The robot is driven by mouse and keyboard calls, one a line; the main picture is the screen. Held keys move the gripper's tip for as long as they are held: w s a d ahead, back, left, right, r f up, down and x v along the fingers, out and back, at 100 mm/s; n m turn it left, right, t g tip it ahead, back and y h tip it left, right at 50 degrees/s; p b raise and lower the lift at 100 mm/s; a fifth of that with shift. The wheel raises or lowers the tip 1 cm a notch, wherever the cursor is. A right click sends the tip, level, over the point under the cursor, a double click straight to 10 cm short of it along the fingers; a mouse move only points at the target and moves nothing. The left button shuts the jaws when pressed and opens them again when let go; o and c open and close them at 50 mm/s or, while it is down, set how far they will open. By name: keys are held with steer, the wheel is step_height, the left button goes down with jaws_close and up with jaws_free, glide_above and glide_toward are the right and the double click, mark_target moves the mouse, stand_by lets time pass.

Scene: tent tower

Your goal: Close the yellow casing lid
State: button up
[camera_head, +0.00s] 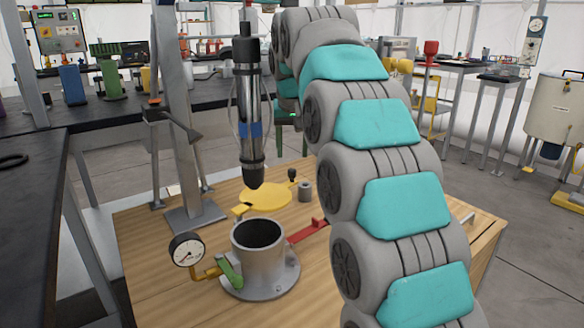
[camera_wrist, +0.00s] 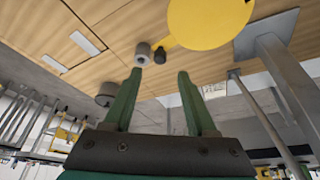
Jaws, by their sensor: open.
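The yellow casing lid (camera_head: 265,196) is a flat disc standing open behind the grey cylindrical casing (camera_head: 262,264), whose dark mouth is uncovered. The lid also shows at the top of the wrist view (camera_wrist: 210,22). A small dark knob (camera_head: 292,175) is by the lid's far right edge; it also shows in the wrist view (camera_wrist: 160,55). My gripper (camera_wrist: 159,72) has two green fingers, spread apart with nothing between them. Its tips point toward the knob and a small grey cylinder. In the head view my gripper is hidden behind my arm.
A black-and-silver tool (camera_head: 249,110) hangs above the lid. A grey metal stand (camera_head: 196,218) is at the left. A pressure gauge (camera_head: 187,250), green handle (camera_head: 229,272) and red bar (camera_head: 308,231) surround the casing. The small grey cylinder (camera_head: 305,191) stands right of the lid.

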mark_target(292, 170)
steer(key=x, duration=0.6)
steer(key=shift+w+f, duration=0.1)
steer(key=shift+f, duration=0.2)
jaws_close()
stand_by(1.1)
